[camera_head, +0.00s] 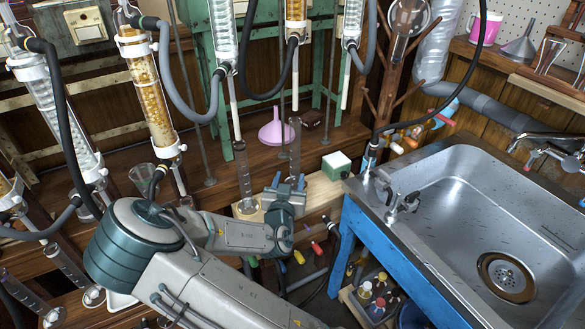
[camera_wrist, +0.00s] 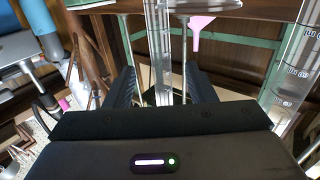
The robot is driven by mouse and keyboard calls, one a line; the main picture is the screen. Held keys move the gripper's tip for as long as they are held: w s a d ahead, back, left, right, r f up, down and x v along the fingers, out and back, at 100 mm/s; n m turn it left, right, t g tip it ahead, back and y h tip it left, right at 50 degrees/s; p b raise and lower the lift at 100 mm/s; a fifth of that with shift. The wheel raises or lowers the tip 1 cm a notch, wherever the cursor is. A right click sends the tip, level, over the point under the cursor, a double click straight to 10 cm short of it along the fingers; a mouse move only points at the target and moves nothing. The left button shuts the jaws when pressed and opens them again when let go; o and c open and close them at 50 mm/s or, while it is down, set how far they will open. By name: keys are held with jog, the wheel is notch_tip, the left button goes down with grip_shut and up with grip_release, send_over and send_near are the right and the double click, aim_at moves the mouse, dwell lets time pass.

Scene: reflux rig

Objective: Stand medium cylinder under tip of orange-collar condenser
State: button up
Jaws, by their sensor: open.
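A clear graduated cylinder (camera_head: 295,152) stands just beyond my gripper (camera_head: 289,183). A second clear cylinder (camera_head: 243,172) stands to its left on a pale block. I cannot tell which is the medium one. My gripper is open; in the wrist view, which is upside down, a clear cylinder (camera_wrist: 159,45) shows between its fingers (camera_wrist: 160,88), apparently not gripped. The other cylinder (camera_wrist: 292,70) is at the right there. Amber-filled condensers hang at the left (camera_head: 148,85) and top centre (camera_head: 296,15). I cannot make out which collar is orange; a white tip tube (camera_head: 235,110) hangs above the second cylinder.
A pink funnel (camera_head: 276,131) and a green-and-white sponge (camera_head: 336,165) are behind the gripper. A steel sink (camera_head: 440,190) fills the right. Hoses and green frame posts (camera_head: 200,60) crowd the back. More cylinders (camera_head: 70,263) stand at lower left.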

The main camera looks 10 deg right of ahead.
jog(key=v, duration=0.4)
jog(key=shift+s, duration=0.1)
dwell(0.3)
jog(key=s+d+r+n+g+y+p, duration=0.1)
jog(key=s+d+r+g+y+p, duration=0.1)
jog(key=s+r+g+p, duration=0.5)
jog(key=s+d+r+n+g+y+p, duration=0.2)
jog(key=s+r+g+y+p, duration=0.2)
jog(key=s+r, duration=1.3)
notch_tip(320, 180, up, 3)
jog(key=g+p, duration=0.3)
jog(key=p, duration=0.1)
jog(key=shift+s+n, duration=0.25)
jog(key=shift+n, duration=0.05)
